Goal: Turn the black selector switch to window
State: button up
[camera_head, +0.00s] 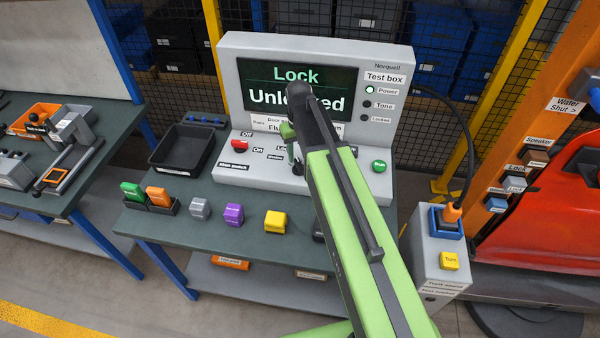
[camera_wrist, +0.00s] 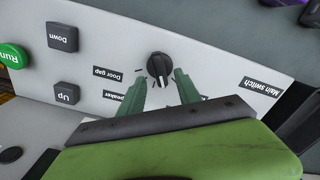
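The black selector switch (camera_wrist: 159,66) is a round knob on the light grey panel in the wrist view. Its lower part lies between the tips of my gripper (camera_wrist: 161,76). The two green fingers are apart, one on each side, with a gap visible beside the knob; I cannot tell if either touches. The printed label "Door gap" (camera_wrist: 107,96) is left of the knob, and a partly hidden label is below it. In the head view my gripper (camera_head: 292,148) is at the front of the test box (camera_head: 228,70), and my arm hides the switch.
The box's screen (camera_head: 262,88) reads "Lock" and a partly covered "Unlocked". A red knob (camera_head: 238,146) is left of my gripper, a green Run button (camera_head: 379,166) right. A black tray (camera_head: 182,147) and coloured blocks, including a yellow one (camera_head: 275,221), sit on the bench.

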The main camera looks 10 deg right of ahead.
aim_at(299, 162)
notch_tip(299, 162, down, 5)
jog(key=b, duration=0.3)
jog(key=shift+r, duration=0.3)
grip_shut()
